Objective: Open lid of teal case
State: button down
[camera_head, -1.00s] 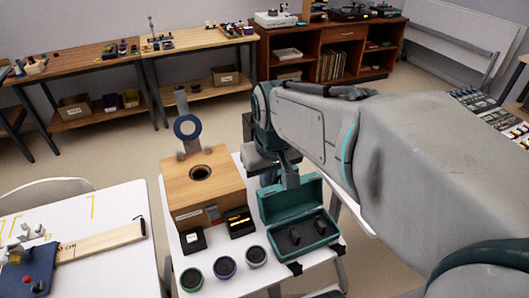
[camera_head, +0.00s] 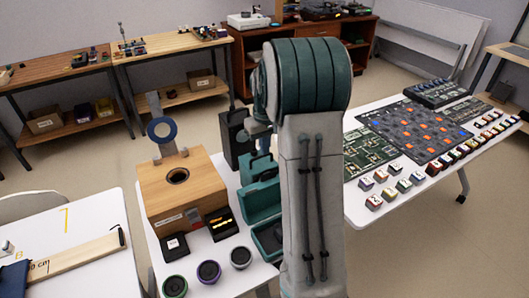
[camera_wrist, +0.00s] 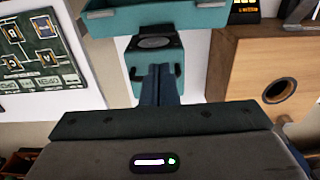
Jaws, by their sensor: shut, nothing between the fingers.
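The teal case (camera_head: 262,204) stands at the right front of the small white table. Its lid is raised, and the dark inside of its lower half shows; my arm hides its right part. In the wrist view a teal wall of the case (camera_wrist: 180,20) crosses the top. My gripper (camera_wrist: 162,70) is shut and empty, its dark fingers pointing toward the case. In the wrist view the fingers overlap a smaller teal object with a dark round top (camera_wrist: 153,58); I cannot tell whether they touch it. The head view mostly hides my gripper behind my arm.
A wooden box with a round hole (camera_head: 178,178) stands left of the case. A black-and-yellow box (camera_head: 221,222) and several round jars, one grey-topped (camera_head: 240,256), sit in front. A dark upright box (camera_head: 237,138) stands behind. Boards and small blocks cover the right table (camera_head: 360,205).

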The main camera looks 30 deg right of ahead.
notch_tip(320, 180, down, 8)
jog(key=shift+w+f+p, duration=0.1)
jog(key=shift+f+p, duration=0.1)
jog(key=shift+p, duration=0.3)
